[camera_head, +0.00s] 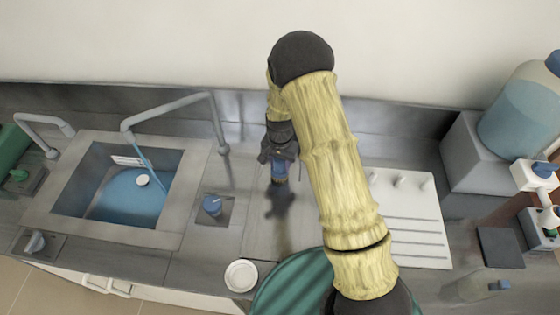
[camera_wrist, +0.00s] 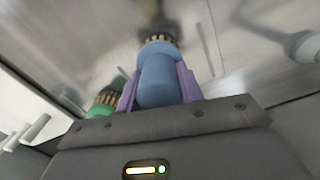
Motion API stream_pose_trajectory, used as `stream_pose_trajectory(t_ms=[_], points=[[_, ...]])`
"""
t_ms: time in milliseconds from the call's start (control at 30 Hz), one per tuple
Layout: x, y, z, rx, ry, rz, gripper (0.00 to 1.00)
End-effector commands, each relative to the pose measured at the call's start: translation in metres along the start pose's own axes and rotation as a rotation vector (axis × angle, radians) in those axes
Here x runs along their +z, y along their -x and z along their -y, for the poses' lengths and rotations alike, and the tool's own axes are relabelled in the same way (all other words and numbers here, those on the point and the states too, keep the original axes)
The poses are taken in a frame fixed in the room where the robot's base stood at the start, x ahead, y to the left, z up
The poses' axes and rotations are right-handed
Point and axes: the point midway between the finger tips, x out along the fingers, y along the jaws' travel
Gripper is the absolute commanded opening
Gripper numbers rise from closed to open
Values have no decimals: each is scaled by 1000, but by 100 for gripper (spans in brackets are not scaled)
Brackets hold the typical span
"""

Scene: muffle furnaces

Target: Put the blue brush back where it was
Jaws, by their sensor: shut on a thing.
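The blue brush (camera_wrist: 158,75) is held between the purple fingers of my gripper (camera_wrist: 160,88) in the wrist view. Its tan bristles point away from my gripper toward the steel counter. In the head view my gripper (camera_head: 279,163) is over the counter right of the sink, with a small blue part of the brush (camera_head: 279,173) showing below it. A dark reflection or shadow lies under it; I cannot tell the exact gap. A green brush (camera_wrist: 106,99) is left of the blue one in the wrist view, partly hidden by a finger.
The sink (camera_head: 75,187) with a faucet (camera_head: 222,148) is on the left. A blue-topped knob (camera_head: 211,207) and a white round dish (camera_head: 241,276) stand nearby. A white ribbed drainer (camera_head: 415,215) is right of my arm. A large bottle (camera_head: 515,125) stands far right.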

Motion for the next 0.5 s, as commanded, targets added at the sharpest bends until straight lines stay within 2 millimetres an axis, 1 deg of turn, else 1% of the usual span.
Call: stream_pose_trajectory(t_ms=[267, 300, 367, 400, 500], points=[[0, -3, 0, 0, 1, 0, 15], [0, -3, 0, 0, 0, 0, 39], [0, -3, 0, 0, 0, 0, 50], [0, -3, 0, 0, 0, 0, 58], [0, -3, 0, 0, 0, 0, 58]])
